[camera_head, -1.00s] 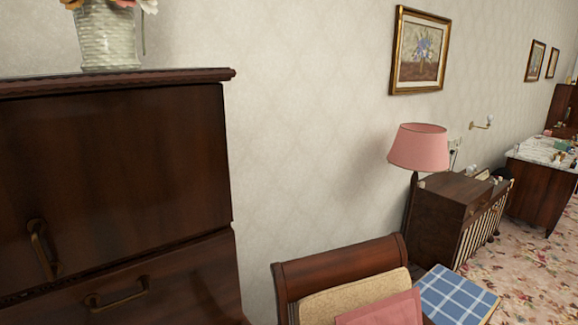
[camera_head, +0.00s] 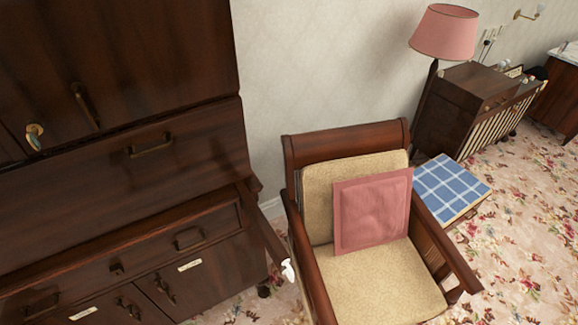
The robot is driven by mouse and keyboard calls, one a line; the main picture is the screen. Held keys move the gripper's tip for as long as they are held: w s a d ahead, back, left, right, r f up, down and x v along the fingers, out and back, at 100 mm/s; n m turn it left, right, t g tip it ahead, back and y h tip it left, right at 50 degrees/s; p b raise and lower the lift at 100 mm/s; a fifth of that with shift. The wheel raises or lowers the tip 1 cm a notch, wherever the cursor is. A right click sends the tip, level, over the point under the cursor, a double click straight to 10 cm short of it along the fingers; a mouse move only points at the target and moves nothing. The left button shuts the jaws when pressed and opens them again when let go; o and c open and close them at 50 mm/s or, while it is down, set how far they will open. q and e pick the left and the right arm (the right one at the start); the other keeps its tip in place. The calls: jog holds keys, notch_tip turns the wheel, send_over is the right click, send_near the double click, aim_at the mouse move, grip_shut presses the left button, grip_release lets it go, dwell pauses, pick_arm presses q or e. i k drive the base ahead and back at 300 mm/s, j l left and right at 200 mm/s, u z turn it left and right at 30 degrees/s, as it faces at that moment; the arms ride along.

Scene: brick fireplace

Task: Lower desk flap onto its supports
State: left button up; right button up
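A tall dark wood desk cabinet (camera_head: 60,220) fills the left of the head view. Its sloping flap (camera_head: 200,140), with a brass bail handle (camera_head: 150,145) near the top, appears raised and closed. Below it is a drawer row (camera_head: 150,250) with brass pulls and a keyhole plate. At the right side, a narrow wooden bar (camera_head: 262,228), apparently a flap support, sticks out forward with a white knob-like piece (camera_head: 288,270) at its end. A left support is not visible. Neither of my grippers is in view.
A wooden armchair (camera_head: 345,137) with beige cushions and a pink pillow (camera_head: 372,212) stands close to the cabinet's right. Beyond are a blue checked stool (camera_head: 450,185), a pink-shaded lamp (camera_head: 443,32) and a small wooden cabinet (camera_head: 460,105). Floral carpet (camera_head: 530,240) is open at right.

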aim_at(52, 204)
jog(key=k+u, duration=0.15)
jog(key=u, duration=1.35)
jog(key=i+l, duration=0.8)
jog(key=i, duration=0.2)
